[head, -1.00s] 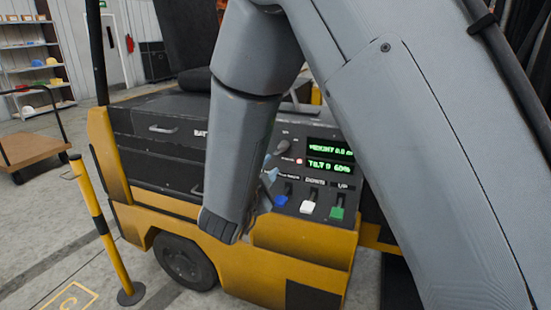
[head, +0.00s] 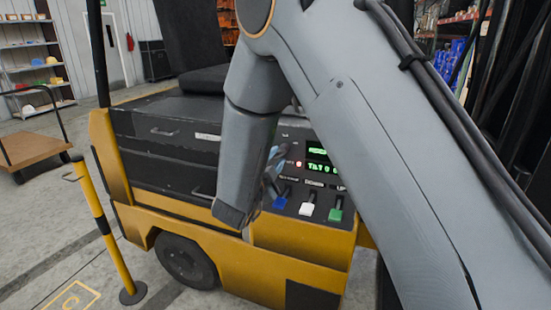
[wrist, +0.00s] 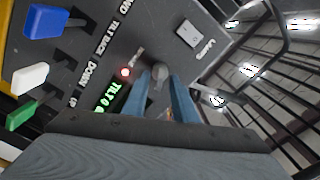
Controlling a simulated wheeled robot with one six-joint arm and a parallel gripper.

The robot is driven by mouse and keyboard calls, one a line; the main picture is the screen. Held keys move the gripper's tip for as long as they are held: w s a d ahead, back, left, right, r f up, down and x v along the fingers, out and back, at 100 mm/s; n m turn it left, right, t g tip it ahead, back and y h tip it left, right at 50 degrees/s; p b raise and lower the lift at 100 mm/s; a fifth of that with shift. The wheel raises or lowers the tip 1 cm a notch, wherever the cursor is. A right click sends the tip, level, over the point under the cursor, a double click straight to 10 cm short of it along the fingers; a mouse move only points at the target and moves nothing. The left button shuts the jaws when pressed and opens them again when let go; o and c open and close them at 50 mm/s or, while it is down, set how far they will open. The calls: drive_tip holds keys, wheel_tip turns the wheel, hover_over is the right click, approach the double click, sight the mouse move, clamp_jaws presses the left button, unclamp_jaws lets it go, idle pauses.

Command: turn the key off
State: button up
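The key, a rounded grey head (wrist: 160,73), stands on the dark control panel (wrist: 95,38) in the wrist view. My gripper (wrist: 161,80) has its two blue fingers on either side of the key head, with narrow gaps showing; contact is not clear. A red lamp (wrist: 125,72) beside the key is lit. In the head view my gripper (head: 273,165) is at the panel's left part, and the key cannot be made out behind it. The lit red lamp (head: 298,163) and a green display (head: 318,167) show just right of it.
Blue (head: 280,202), white (head: 307,209) and green (head: 335,215) levers stand below the key on the panel. A lights switch (wrist: 190,34) is nearby. The yellow truck body (head: 300,245) surrounds the panel. A yellow post (head: 103,230) stands at left.

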clamp_jaws()
drive_tip(key=n+p, duration=0.1)
drive_tip(key=n, duration=0.5)
drive_tip(key=shift+p, duration=0.35)
drive_tip(key=n+p, duration=0.1)
drive_tip(key=n, duration=0.4)
drive_tip(key=shift+n+p, duration=0.4)
idle(0.3)
